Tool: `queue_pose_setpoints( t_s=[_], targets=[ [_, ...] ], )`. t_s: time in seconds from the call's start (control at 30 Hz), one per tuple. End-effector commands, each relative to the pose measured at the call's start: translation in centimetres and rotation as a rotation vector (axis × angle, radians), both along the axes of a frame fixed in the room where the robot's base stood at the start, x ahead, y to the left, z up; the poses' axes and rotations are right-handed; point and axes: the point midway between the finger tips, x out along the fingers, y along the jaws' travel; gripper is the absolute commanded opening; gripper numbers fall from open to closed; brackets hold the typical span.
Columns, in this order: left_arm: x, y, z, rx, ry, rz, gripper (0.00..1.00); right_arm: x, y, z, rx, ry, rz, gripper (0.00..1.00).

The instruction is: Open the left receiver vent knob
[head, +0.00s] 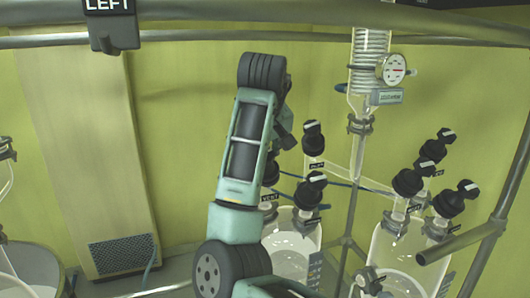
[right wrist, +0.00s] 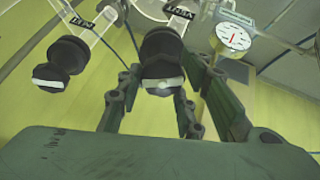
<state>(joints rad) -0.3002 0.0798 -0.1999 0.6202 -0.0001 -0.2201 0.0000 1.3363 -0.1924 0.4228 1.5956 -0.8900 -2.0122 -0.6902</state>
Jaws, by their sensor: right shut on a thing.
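The vent knob (right wrist: 163,70) is black with a white stripe, which lies roughly level in the right wrist view. A VENT label (right wrist: 180,12) hangs on the glass neck behind it. My right gripper (right wrist: 162,84) has its fingers on either side of this knob and is shut on it. In the head view, the vent knob (head: 270,173) is partly hidden behind my right arm, above the left receiver (head: 291,243). There my right gripper (head: 287,138) is mostly hidden by its own wrist. My left gripper is not in view.
Another black knob (right wrist: 60,65) stands left of the held one in the wrist view. In the head view, more knobs (head: 312,190) stand close by on the right. A pressure gauge (head: 392,69) and glass coil column (head: 369,62) rise behind. A metal rail (head: 470,240) crosses at right.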

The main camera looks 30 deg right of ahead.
Motion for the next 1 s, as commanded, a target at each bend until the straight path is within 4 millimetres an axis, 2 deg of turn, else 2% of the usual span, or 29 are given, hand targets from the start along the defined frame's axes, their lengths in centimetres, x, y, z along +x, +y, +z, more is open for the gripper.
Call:
queue_pose_setpoints(
  t_s=[0.2,1.0],
  targets=[
    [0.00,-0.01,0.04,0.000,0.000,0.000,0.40,0.21,-0.07,0.59,-0.084,0.057,0.177,0.08],
    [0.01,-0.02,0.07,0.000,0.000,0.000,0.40,0.55,0.11,0.88,-0.376,0.319,0.829,0.08]
  ],
)
